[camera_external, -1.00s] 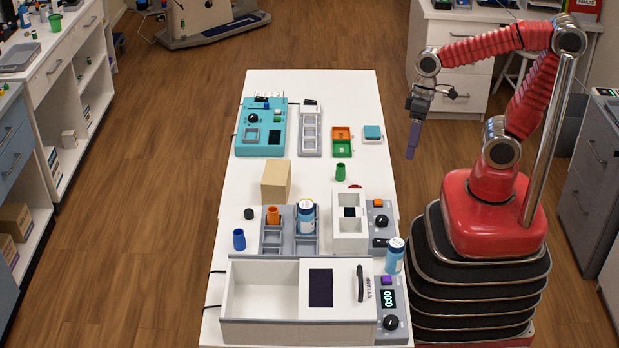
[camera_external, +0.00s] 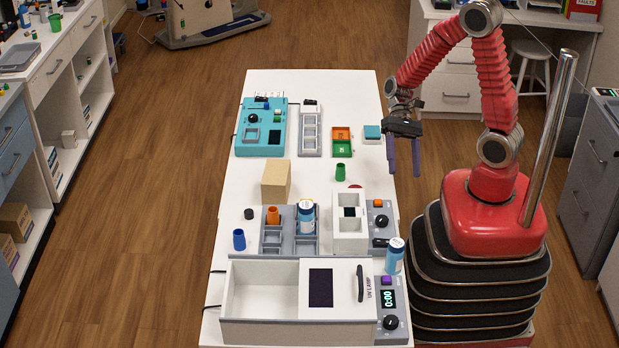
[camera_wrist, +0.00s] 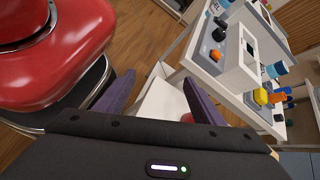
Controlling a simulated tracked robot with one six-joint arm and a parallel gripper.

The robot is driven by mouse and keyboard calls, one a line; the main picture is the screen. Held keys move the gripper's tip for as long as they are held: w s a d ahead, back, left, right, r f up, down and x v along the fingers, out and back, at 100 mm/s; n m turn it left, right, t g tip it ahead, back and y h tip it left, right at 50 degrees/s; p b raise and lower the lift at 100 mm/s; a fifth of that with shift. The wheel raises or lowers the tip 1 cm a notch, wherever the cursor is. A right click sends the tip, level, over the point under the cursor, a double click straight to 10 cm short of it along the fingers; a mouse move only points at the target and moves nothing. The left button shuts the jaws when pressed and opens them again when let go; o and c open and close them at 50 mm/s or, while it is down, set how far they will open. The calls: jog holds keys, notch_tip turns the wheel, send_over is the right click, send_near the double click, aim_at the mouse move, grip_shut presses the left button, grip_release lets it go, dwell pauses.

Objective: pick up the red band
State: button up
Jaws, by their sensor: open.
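The red band (camera_external: 355,186) shows as a small red sliver on the white table, just behind a white compartment box that hides most of it. A small red patch (camera_wrist: 187,118) beside the right finger in the wrist view may be the same band; most of it is covered by my gripper. My gripper (camera_external: 403,172) hangs fingers down at the table's right edge, to the right of the band and above it. Its two purple fingers are apart with nothing between them. They also show spread in the wrist view (camera_wrist: 159,77).
The white compartment box (camera_external: 348,235) stands directly in front of the band. A green cup (camera_external: 340,172) stands close behind it, and a cardboard block (camera_external: 276,181) stands to the left. A blue-labelled bottle (camera_external: 394,257) stands near the right edge. Table space right of the band is clear.

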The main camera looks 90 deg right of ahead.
jog(key=w+d+f+m+t+y, duration=0.1)
jog(key=m, duration=0.1)
jog(key=w+d+f+m+t+y, duration=0.1)
jog(key=d+m+t, duration=0.1)
jog(key=m, duration=0.1)
jog(key=w+d+f+m+t+y, duration=0.1)
jog(key=f+m+t+y, duration=0.1)
jog(key=shift+w+d, duration=0.2)
jog(key=d+f+m+t, duration=0.1)
jog(key=m+t, duration=0.1)
jog(key=w+d+f+m+t, duration=0.1)
jog(key=d+m+t, duration=0.1)
jog(key=d+f+m+t, duration=0.1)
jog(key=d+m+t, duration=0.1)
jog(key=shift+w+f, duration=0.25)
jog(key=shift+f, duration=0.1)
send_near(360, 187)
jog(key=shift+f+x, duration=0.15)
jog(key=shift+x, duration=1)
jog(key=shift+f+x, duration=0.2)
jog(key=shift+x, duration=0.9)
jog(key=shift+w, duration=0.15)
jog(key=shift+x, duration=2.5)
jog(key=shift+w+d, duration=0.1)
jog(key=shift+w, duration=0.05)
jog(key=shift+c, duration=0.5)
